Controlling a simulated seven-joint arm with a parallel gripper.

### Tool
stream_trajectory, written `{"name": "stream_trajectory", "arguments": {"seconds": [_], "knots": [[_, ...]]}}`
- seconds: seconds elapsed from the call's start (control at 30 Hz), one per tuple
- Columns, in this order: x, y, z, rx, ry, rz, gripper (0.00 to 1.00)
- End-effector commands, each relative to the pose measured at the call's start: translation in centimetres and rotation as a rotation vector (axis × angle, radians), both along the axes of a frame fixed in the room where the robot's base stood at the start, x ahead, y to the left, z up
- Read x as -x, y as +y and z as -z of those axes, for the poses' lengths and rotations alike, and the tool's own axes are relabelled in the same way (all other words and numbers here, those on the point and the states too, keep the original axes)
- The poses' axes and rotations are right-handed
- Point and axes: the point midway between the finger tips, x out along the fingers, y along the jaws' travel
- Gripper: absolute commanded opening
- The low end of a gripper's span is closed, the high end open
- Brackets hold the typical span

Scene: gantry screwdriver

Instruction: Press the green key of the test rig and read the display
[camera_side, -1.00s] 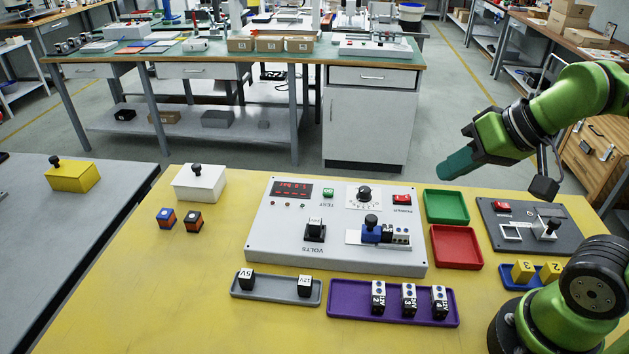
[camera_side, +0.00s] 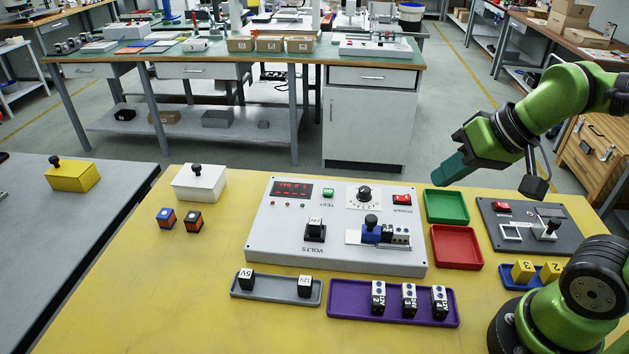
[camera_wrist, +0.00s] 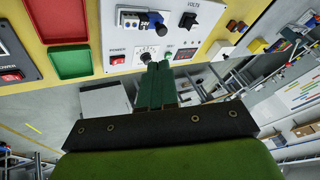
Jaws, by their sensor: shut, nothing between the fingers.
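The test rig (camera_side: 275,235) is a white panel box on the yellow table. Its green key (camera_side: 328,192), marked TEST, sits on the far part of the panel. The display (camera_side: 292,189) left of the key shows lit red digits, too small to read surely. My gripper (camera_side: 440,180) is shut and empty, in the air to the right of and above the rig, over the green tray's far side. In the wrist view, the shut fingers (camera_wrist: 158,68) point toward the rig; the green key (camera_wrist: 169,55) shows just beyond their tips and the display (camera_wrist: 185,54) shows beside it.
The rig also carries a dial (camera_side: 364,194), a red power switch (camera_side: 402,199) and a blue clamp (camera_side: 372,232). A green tray (camera_side: 446,206) and a red tray (camera_side: 456,247) lie to its right. A purple tray (camera_side: 345,308) with blocks lies in front.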

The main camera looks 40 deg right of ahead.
Motion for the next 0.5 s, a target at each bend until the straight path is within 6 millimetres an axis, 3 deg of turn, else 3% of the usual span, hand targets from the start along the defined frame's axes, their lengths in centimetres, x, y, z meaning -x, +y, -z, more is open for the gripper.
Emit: {"name": "stream_trajectory", "arguments": {"seconds": [0.27, 0.5], "knots": [[-6.0, 1.9, 2.4, -0.233, 0.162, 0.154, 0.00], [-13.8, 3.1, 5.1, -0.516, 0.260, 0.468, 0.00]]}}
